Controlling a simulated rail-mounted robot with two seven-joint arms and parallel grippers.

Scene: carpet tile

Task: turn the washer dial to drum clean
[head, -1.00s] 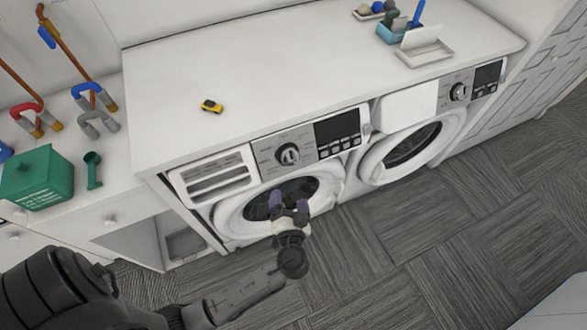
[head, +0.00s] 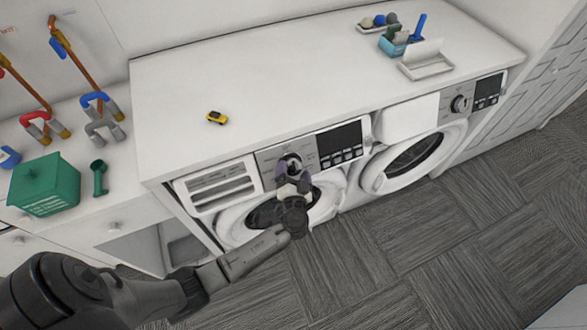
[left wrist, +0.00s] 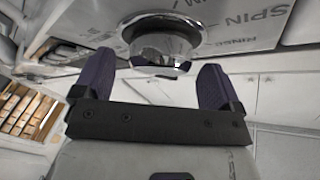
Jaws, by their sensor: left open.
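The washer dial (head: 292,163) is a round chrome knob on the grey control panel of the left machine. In the left wrist view the dial (left wrist: 160,48) is at the top centre, with printed words such as SPIN and RINSE on the panel (left wrist: 235,22) around it. My left gripper (head: 294,176) is open in front of the dial, its two purple fingers apart. In the left wrist view the fingers (left wrist: 155,85) stand to either side of the dial and slightly below it. I cannot tell whether they touch it. My right gripper is not in view.
The left washer (head: 231,228) has a round door below the panel and a drawer to the left. A second machine (head: 397,185) stands to the right. A yellow toy car (head: 217,117) lies on the white top. Grey carpet floor (head: 430,255) is clear in front.

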